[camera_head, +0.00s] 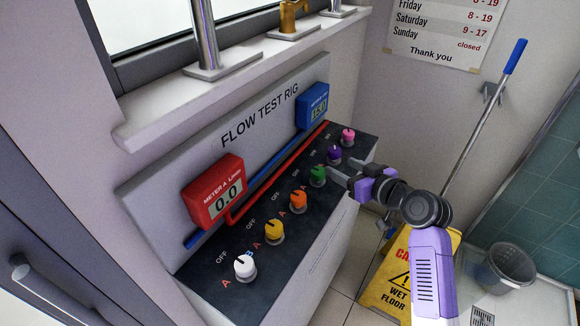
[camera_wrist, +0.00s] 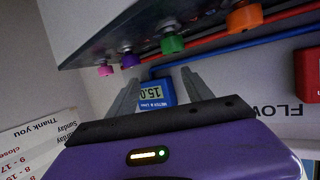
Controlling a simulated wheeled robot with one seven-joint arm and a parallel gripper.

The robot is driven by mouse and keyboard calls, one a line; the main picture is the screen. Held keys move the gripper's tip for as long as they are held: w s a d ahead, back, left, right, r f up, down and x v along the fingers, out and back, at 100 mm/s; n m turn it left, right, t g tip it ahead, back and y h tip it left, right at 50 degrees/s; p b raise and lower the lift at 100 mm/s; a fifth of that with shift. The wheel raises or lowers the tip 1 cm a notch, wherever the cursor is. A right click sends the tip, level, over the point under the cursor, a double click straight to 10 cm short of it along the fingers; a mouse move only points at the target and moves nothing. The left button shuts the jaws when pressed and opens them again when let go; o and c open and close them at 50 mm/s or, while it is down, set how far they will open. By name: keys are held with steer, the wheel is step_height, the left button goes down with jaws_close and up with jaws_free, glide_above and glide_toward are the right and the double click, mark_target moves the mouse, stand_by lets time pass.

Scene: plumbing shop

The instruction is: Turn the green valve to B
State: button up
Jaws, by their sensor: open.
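The green valve (camera_head: 318,176) is a small round knob on the dark sloping top of the flow test rig, between the orange and purple valves. Its pointer direction and its B mark are too small or hidden to read. My gripper (camera_head: 347,168) is open and empty, just right of the green valve, with its fingers pointing toward the panel. In the wrist view, the fingertips (camera_wrist: 160,73) are spread apart, and the green valve (camera_wrist: 172,43) lies beyond them, not between them.
Neighbouring valves are purple (camera_head: 334,154), pink (camera_head: 348,137), orange (camera_head: 298,200), yellow (camera_head: 274,231) and white (camera_head: 244,266). A yellow wet-floor sign (camera_head: 383,283), a blue-handled mop (camera_head: 483,123) and a grey bucket (camera_head: 511,266) stand at right.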

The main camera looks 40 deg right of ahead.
mark_target(320, 172)
steer(key=a+f, duration=0.1)
steer(key=a+f+n+y, duration=0.1)
steer(key=shift+w+a+n+g+y, duration=0.1)
steer(key=shift+a+n+g+y, duration=0.2)
steer(key=shift+p+x, duration=0.6)
steer(key=shift+x, duration=3.2)
steer(key=shift+d, duration=0.1)
jaws_close()
